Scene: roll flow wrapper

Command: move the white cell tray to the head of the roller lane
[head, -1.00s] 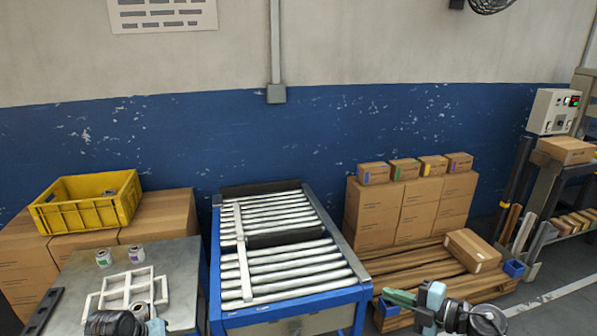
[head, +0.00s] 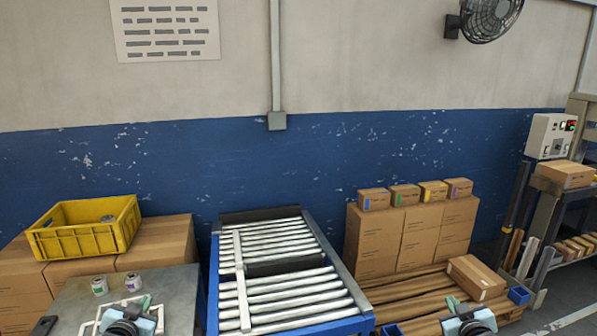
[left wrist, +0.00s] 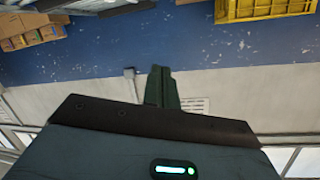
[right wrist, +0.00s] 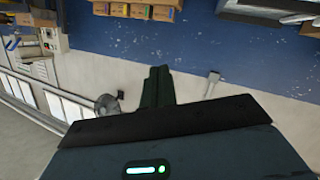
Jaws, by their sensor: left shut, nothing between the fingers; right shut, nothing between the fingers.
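The white cell tray (head: 114,303) lies on the grey metal table at the lower left of the head view. Only its far part shows; the rest is hidden by my left gripper and the picture's lower edge. My left gripper (head: 146,302) is shut and empty, in front of the tray in the picture; I cannot tell its height above it. The roller lane (head: 285,285) has steel rollers in a blue frame right of the table. My right gripper (head: 450,303) is shut and empty, right of the lane, in front of the pallet. Both wrist views show closed fingers and wall.
A yellow crate (head: 85,240) sits on cartons at the back left. A pale bar (head: 241,280) runs along the rollers' left side. Stacked cartons (head: 410,240) and a wooden pallet (head: 410,300) are right of the lane.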

